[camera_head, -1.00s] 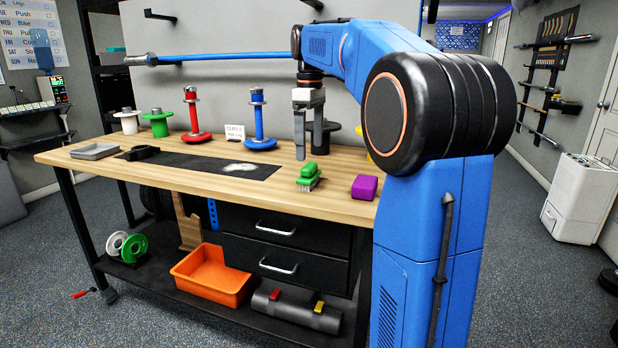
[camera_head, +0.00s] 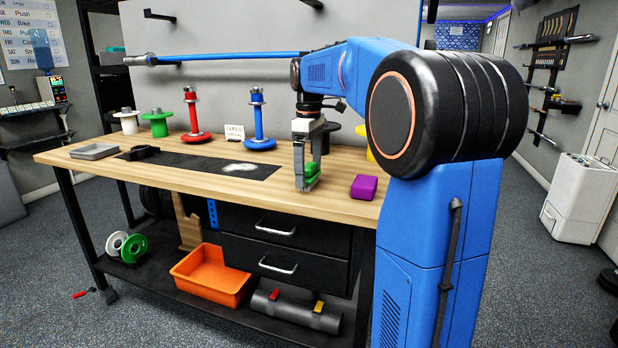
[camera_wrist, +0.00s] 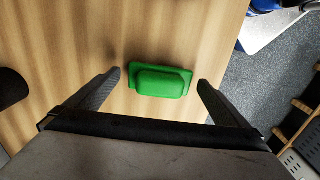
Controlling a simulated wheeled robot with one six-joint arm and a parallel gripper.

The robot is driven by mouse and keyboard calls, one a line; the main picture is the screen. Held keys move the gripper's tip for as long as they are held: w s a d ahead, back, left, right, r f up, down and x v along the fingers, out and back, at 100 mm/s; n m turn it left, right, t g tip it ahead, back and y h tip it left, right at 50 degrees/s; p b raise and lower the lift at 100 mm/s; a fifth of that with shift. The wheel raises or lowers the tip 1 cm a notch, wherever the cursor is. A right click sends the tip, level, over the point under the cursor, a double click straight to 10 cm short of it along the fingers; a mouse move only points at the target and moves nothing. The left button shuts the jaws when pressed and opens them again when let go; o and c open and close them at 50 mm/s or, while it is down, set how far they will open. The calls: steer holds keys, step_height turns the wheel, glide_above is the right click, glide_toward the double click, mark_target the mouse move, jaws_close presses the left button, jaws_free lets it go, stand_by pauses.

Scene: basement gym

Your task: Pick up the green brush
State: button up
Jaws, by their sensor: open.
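The green brush (camera_head: 311,172) stands on the wooden bench top near its front edge, partly hidden by my gripper in the head view. My gripper (camera_head: 308,186) points down over it with its fingers low, close to the bench top. In the wrist view the brush (camera_wrist: 160,81) lies between the two open fingers, a little beyond their tips in the picture. A gap shows on each side of the brush, and neither finger visibly touches it.
A purple block (camera_head: 364,187) lies just right of the brush. A dark mat with a white powdery patch (camera_head: 238,167) is to the left. Red (camera_head: 193,120) and blue (camera_head: 259,125) posts stand behind. An orange bin (camera_head: 212,275) sits on the lower shelf.

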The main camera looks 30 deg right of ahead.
mark_target(308, 164)
steer(key=c, duration=1.2)
step_height(308, 164, up, 10)
steer(key=o, duration=0.4)
steer(key=shift+c, duration=1.1)
steer(key=shift+w+a, duration=0.1)
